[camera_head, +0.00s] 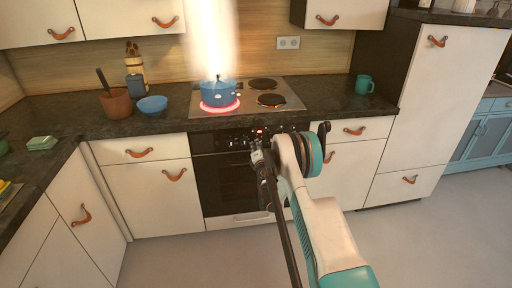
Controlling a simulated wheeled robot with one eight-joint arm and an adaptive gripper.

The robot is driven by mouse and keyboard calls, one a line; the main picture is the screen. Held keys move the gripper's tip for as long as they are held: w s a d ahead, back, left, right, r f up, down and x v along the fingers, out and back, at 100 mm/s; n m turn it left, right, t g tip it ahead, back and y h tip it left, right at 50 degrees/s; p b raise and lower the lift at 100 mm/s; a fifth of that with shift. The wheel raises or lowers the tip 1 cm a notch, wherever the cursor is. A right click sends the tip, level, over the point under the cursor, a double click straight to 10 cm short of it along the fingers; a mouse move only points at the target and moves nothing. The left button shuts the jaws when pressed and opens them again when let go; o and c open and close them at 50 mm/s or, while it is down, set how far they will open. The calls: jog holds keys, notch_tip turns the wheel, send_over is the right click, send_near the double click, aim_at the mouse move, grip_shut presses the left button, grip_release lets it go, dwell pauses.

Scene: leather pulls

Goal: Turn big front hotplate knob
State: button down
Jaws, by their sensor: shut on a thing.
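The stove (233,168) stands in the middle, with a dark oven front and a row of small knobs (232,136) along its top edge. My gripper (257,152) is at this knob row, left of my arm's teal and white joint. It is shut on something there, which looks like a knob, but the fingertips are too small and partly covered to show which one. A blue pot (218,92) stands on the front left hotplate (220,106), whose rim glows red. A bright white column rises above the pot. The front right hotplate (271,100) is dark and bare.
A brown pot with a utensil (116,104), a blue bowl (152,105) and a teal mug (363,84) stand on the dark counter (60,122). White cabinets with leather pulls flank the oven. The grey floor (420,240) at the right is clear.

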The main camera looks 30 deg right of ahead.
jog(key=shift+f, duration=0.1)
dwell(0.4)
jog(key=c, duration=1.7)
grip_release()
jog(key=shift+o, duration=0.2)
jog(key=v, duration=0.7)
jog(key=shift+s, duration=0.25)
jog(key=shift+a, duration=0.1)
